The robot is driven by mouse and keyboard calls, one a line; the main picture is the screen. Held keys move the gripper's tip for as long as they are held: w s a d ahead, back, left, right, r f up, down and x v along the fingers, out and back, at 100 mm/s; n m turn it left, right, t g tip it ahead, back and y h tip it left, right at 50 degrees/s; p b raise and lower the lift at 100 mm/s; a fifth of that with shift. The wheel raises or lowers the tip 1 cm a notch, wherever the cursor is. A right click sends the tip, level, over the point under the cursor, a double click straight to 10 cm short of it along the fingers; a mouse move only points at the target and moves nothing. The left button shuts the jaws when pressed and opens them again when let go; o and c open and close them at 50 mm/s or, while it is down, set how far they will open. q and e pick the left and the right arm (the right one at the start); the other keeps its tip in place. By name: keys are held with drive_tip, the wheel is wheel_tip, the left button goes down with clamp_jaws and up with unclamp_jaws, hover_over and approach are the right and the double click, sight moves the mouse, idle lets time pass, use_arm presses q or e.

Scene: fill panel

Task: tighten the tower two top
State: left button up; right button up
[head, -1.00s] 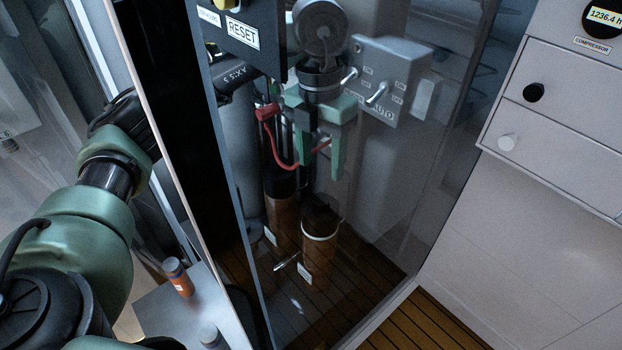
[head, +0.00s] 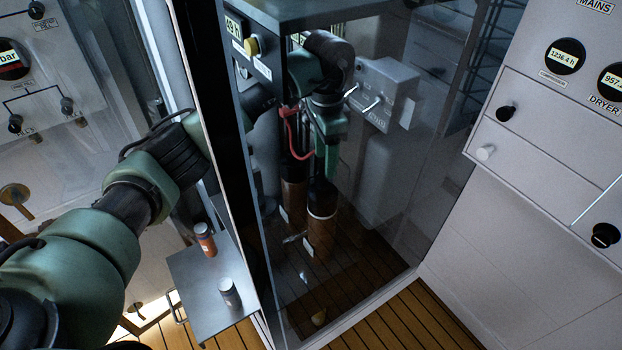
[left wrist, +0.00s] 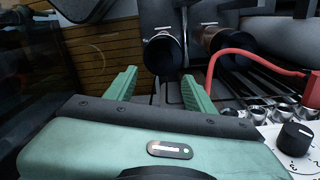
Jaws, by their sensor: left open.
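Inside the glass-fronted cabinet stand two upright towers with dark tops and brown lower parts. The front tower (head: 322,222) has a pale ring and a dark top; the rear tower (head: 294,195) is partly hidden behind it. I cannot read which one is tower two. My left gripper (head: 327,168) points down over the front tower, open and empty. In the left wrist view, a dark round tower end (left wrist: 163,54) lies beyond and between the open green fingers, and the other tower end (left wrist: 222,40) is to its right. Contact is not visible. My right gripper is not in view.
A red hose (head: 298,145) loops close beside my left gripper. A grey valve box (head: 385,95) with levers is to the right. The glass cabinet edge (head: 262,250) stands beside my left arm. A small shelf (head: 205,290) holds two small containers.

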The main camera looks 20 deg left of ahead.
use_arm(q)
drive_tip(key=shift+f+n, duration=0.2)
drive_tip(key=shift+n, duration=0.4)
drive_tip(key=f, duration=0.2)
drive_tip(key=f+p, duration=0.1)
drive_tip(key=f, duration=0.1)
drive_tip(key=f+p, duration=0.1)
drive_tip(key=f, duration=0.1)
drive_tip(key=shift+w+a+f, duration=0.25)
drive_tip(key=shift+w, duration=0.05)
drive_tip(key=shift+s+d+f, duration=0.2)
drive_tip(key=shift+f, duration=0.5)
clamp_jaws()
